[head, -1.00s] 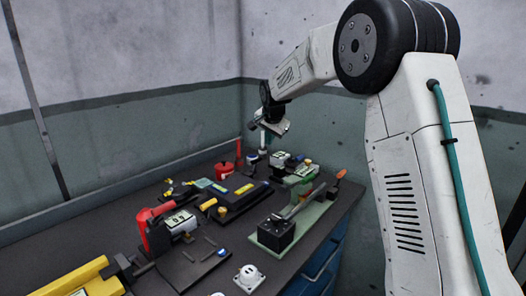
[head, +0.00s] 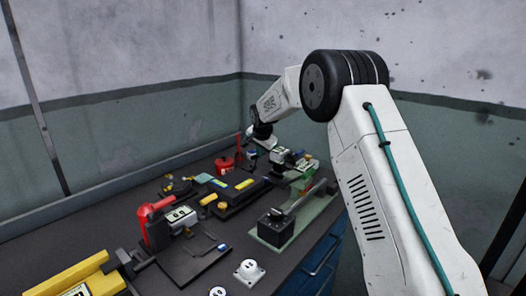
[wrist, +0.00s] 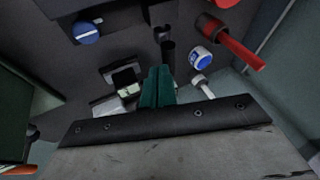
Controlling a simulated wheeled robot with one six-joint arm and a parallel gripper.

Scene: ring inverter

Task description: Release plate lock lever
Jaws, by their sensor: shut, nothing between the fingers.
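My gripper (head: 262,143) is low over the far end of the bench, near a red canister (head: 224,165) with an upright red rod. In the wrist view its teal fingers (wrist: 158,86) are together with nothing between them. Beneath and around them are a small black-and-white block (wrist: 123,79), a blue-and-white cap (wrist: 200,59) and a white cylinder (wrist: 204,87). I cannot tell which part is the plate lock lever. A red lever-like handle (head: 150,211) stands on a black plate at left. A long grey bar (head: 304,194) lies along a green base (head: 318,208), partly behind my arm.
A black fixture (head: 236,197) with yellow parts sits mid-bench. A yellow block (head: 70,277) is at the near left. A white socket-like piece (head: 249,271) lies near the front. Blue drawers (head: 322,262) are under the bench. Walls stand behind and left.

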